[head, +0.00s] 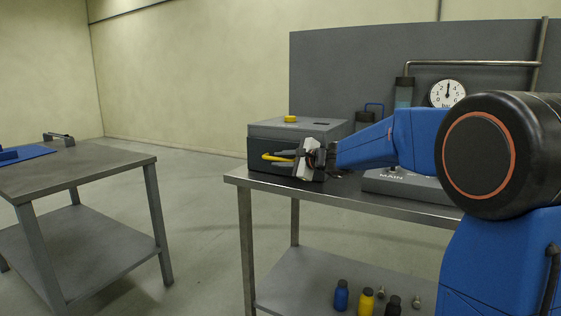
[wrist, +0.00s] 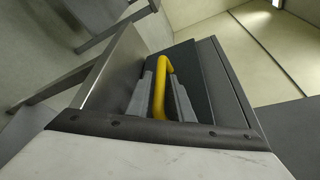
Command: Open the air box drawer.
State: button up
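The air box (head: 298,128) is a grey box with a dark front, standing on the left end of the metal workbench. Its drawer front (wrist: 202,83) carries a yellow bar handle (head: 276,157), which also shows in the wrist view (wrist: 159,88). The drawer looks closed, flush with the box. My gripper (head: 272,156) is in front of the drawer. In the wrist view its two grey fingers (wrist: 160,78) lie on either side of the handle, with a gap visible, so it is open around the bar. The head view partly hides the drawer front behind my gripper.
A yellow knob (head: 290,119) sits on the box top. A gauge (head: 447,94), pipe and panel marked MAIN (head: 390,184) stand to the right. Several small bottles (head: 366,299) are on the lower shelf. Another table (head: 80,170) stands left, with clear floor between.

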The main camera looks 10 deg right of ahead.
grip_shut()
jog(key=shift+a, duration=0.1)
jog(key=s+a, duration=1.1)
jog(key=s, duration=0.3)
jog(key=shift+s+a, duration=0.15)
jog(key=shift+a, duration=0.2)
grip_release()
